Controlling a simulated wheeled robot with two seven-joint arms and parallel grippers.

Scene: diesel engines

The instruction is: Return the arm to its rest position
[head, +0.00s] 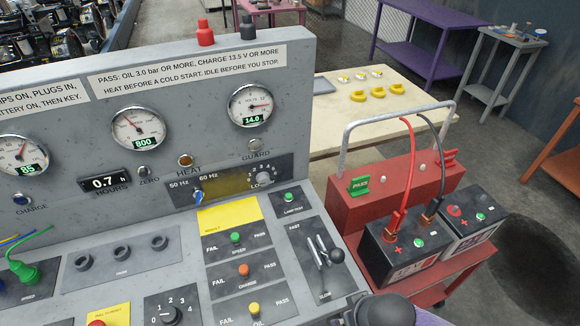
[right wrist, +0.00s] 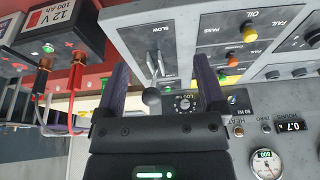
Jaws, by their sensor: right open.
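In the right wrist view my right gripper (right wrist: 162,68) is open, with its two dark purple fingers spread apart and nothing held. The speed lever with its black ball knob (right wrist: 152,97) shows between the fingers in that view, beyond the gripper. In the head view the same lever (head: 336,256) stands on the grey control panel (head: 185,258), and no gripper finger is on it. A dark rounded part of my right arm (head: 385,310) shows at the bottom edge. My left arm and left gripper are not in view.
A red battery carrier (head: 388,190) with two batteries (head: 405,250) and a tall grey handle stands right of the panel. Red and black leads run over it. Behind is a pale table (head: 375,108) with yellow parts.

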